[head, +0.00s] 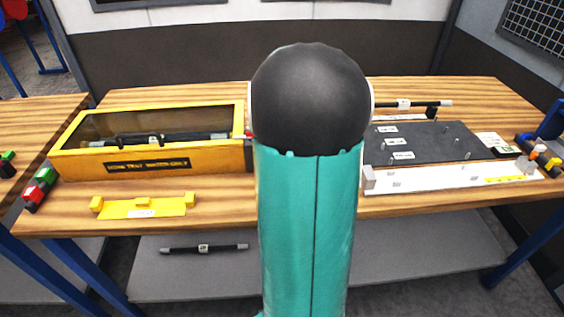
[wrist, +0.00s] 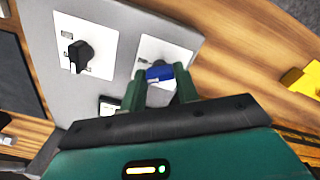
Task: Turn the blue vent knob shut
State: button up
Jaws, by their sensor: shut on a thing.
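The blue vent knob (wrist: 159,73) shows in the wrist view, on a white plate (wrist: 181,54) on a grey panel (wrist: 117,78). My gripper (wrist: 160,82) has its green fingers on either side of the blue knob and is shut on it. The fingers hide part of the knob and the lower part of its plate. In the head view my own arm fills the middle and hides the panel, the knob and my gripper.
A black knob (wrist: 79,55) sits on another white plate, left of the blue one in the wrist view. In the head view, a yellow windowed box (head: 150,165) and a yellow bracket (head: 143,208) are on the wooden table at left. A dark mat (head: 430,143) and white fixture (head: 450,178) are at right.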

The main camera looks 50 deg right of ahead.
jog(key=m, duration=0.6)
jog(key=shift+m, duration=0.3)
dwell(0.4)
jog(key=o, duration=1)
notch_tip(320, 180, up, 14)
jog(key=shift+f, duration=0.1)
